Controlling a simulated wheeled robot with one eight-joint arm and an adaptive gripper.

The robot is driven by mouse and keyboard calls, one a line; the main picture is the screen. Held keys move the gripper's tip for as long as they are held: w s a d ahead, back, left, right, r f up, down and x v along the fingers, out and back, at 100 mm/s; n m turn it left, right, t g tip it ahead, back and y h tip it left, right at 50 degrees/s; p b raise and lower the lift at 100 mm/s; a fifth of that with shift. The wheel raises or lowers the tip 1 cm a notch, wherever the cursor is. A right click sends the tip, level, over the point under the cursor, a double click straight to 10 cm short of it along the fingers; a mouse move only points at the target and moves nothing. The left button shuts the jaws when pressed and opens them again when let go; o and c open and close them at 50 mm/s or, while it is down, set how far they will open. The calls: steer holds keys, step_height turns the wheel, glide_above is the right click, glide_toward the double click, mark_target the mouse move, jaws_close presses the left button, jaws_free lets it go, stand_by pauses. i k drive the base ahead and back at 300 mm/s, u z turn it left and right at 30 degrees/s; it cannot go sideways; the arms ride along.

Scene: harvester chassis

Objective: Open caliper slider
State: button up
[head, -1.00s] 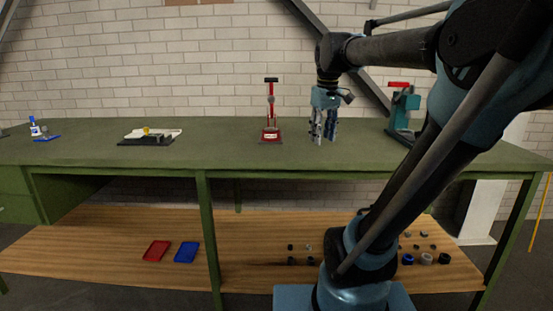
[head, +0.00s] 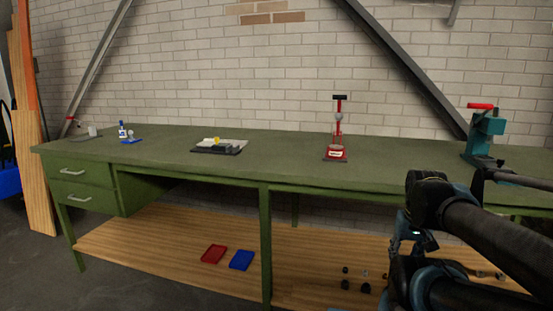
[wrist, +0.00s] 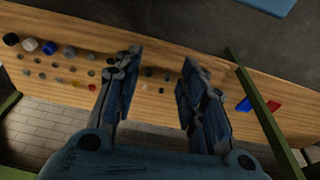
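I cannot make out a caliper for certain in these frames. Small items lie on the green workbench (head: 290,163): a black and white mat (head: 228,147) with a small yellow piece (head: 216,139) on it, and a grey item (head: 90,133) near the left end. All are too small to tell in detail. My gripper (wrist: 160,60) is open and empty in the wrist view, its two fingers well apart over the wooden lower shelf. In the head view my arm is folded low at the right, in front of the bench, and the fingers are not clear.
A red stand (head: 337,152) and a teal press (head: 482,138) stand on the bench. A blue and white bottle (head: 122,131) is at the left. Red (head: 214,254) and blue (head: 241,260) trays lie on the shelf (head: 180,240) with several small parts.

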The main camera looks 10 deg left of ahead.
mark_target(218, 147)
steer(key=z, duration=2.25)
steer(key=k, duration=1.05)
steer(key=u, duration=2.3)
